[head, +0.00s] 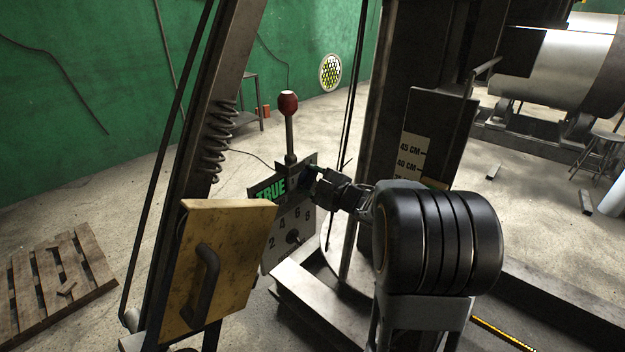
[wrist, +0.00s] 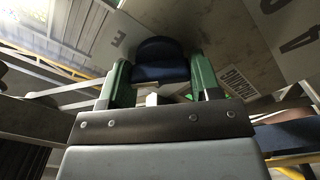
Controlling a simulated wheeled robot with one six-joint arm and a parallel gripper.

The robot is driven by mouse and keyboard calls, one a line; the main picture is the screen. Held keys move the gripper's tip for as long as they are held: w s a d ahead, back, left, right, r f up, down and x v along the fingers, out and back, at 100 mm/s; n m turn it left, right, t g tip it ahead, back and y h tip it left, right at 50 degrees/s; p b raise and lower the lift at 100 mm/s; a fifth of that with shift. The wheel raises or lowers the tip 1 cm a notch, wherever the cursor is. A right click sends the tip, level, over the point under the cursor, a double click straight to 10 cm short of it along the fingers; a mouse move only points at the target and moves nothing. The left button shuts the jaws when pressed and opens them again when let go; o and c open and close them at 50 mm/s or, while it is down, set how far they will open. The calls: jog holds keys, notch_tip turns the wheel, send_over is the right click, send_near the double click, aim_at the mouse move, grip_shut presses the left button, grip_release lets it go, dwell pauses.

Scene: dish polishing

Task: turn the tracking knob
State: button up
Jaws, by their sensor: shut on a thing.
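The control panel (head: 279,252) stands in the middle of the head view, with a green "TRUE" sign and a scale of numbers. My gripper (head: 314,182) reaches its upper right side from the right. In the wrist view my gripper's green fingers (wrist: 160,84) are shut on a dark blue, rounded knob (wrist: 159,58), one finger on each side. In the head view the knob is mostly hidden by my gripper.
A lever with a red ball (head: 288,104) rises above the panel. A small dark knob (head: 293,237) sits below the numbers. A yellow box with a handle (head: 218,258) stands in front at left. A slanted metal beam (head: 195,150) and a dark column (head: 425,60) flank the panel.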

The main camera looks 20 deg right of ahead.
dwell(0.3)
jog(key=o, duration=0.9)
jog(key=shift+s, duration=0.1)
jog(key=b+v, duration=0.2)
jog(key=v, duration=1.1)
jog(key=shift+s+d, duration=0.1)
jog(key=shift+s, duration=0.2)
